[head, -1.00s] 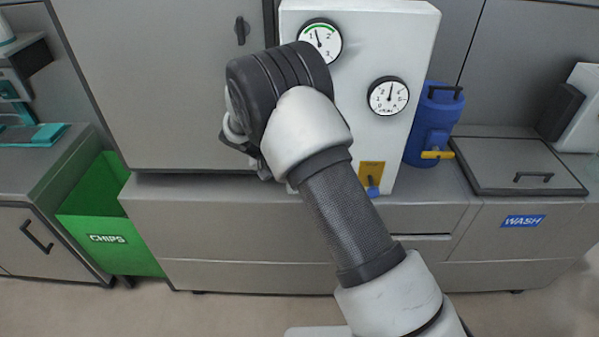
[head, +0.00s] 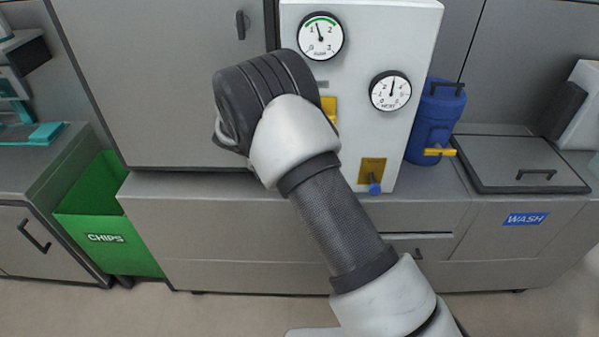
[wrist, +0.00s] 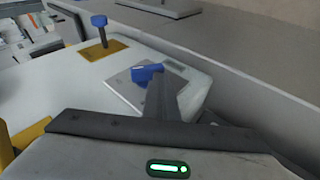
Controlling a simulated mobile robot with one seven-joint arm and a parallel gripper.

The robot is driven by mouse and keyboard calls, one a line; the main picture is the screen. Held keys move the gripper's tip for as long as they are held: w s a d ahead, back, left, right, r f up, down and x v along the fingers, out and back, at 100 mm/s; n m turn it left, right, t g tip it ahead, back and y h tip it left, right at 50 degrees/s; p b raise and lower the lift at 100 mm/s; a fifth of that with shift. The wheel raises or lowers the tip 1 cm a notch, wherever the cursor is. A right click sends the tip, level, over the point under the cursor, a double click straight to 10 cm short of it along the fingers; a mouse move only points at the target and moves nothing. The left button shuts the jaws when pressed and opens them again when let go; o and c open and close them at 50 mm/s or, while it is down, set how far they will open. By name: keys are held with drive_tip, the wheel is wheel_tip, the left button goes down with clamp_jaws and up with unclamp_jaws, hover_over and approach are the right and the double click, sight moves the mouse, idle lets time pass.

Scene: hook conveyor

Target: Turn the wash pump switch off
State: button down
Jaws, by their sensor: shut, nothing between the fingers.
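A blue switch lever (wrist: 147,73) sits on a pale plate (wrist: 124,88) on the white control panel in the wrist view. The tips of my gripper (wrist: 160,84) are shut and empty, right beside this lever; I cannot tell whether they touch it. A second blue knob (wrist: 99,21) stands out from a yellow plate (wrist: 106,50). That knob also shows low on the white panel (head: 360,125) in the head view (head: 375,188). No label is readable, so I cannot tell which switch is the wash pump's. My arm hides my gripper and the first lever in the head view.
Two round gauges (head: 320,36) (head: 390,91) are on the panel, and another yellow plate (head: 329,107) is partly behind my arm. A blue canister (head: 433,125) stands right of the panel, near the WASH lid (head: 515,165). A green CHIPS bin (head: 110,225) is at left.

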wheel_tip(320, 180, down, 3)
drive_tip(key=n+h+b, duration=0.1)
drive_tip(key=h+b, duration=0.5)
drive_tip(key=b, duration=0.3)
drive_tip(key=shift+a+f+t, duration=0.1)
drive_tip(key=shift+a+t, duration=0.05)
drive_tip(key=shift+t, duration=0.15)
drive_tip(key=shift+d+f+n+t+h+b, duration=0.1)
drive_tip(key=shift+f+n+t+h+b, duration=0.15)
drive_tip(key=shift+h+b, duration=0.7)
drive_tip(key=shift+d+f+n+t+h+b, duration=0.15)
drive_tip(key=shift+n+h+b, duration=0.2)
drive_tip(key=shift+h+b, duration=0.55)
drive_tip(key=shift+d+f+h+b, duration=0.15)
drive_tip(key=shift+h+b, duration=0.1)
drive_tip(key=shift+b, duration=0.5)
drive_tip(key=shift+d+f+b, duration=0.3)
drive_tip(key=shift+f+b, duration=0.1)
drive_tip(key=shift+b, duration=0.55)
drive_tip(key=shift+s+a, duration=0.1)
drive_tip(key=shift+a, duration=0.05)
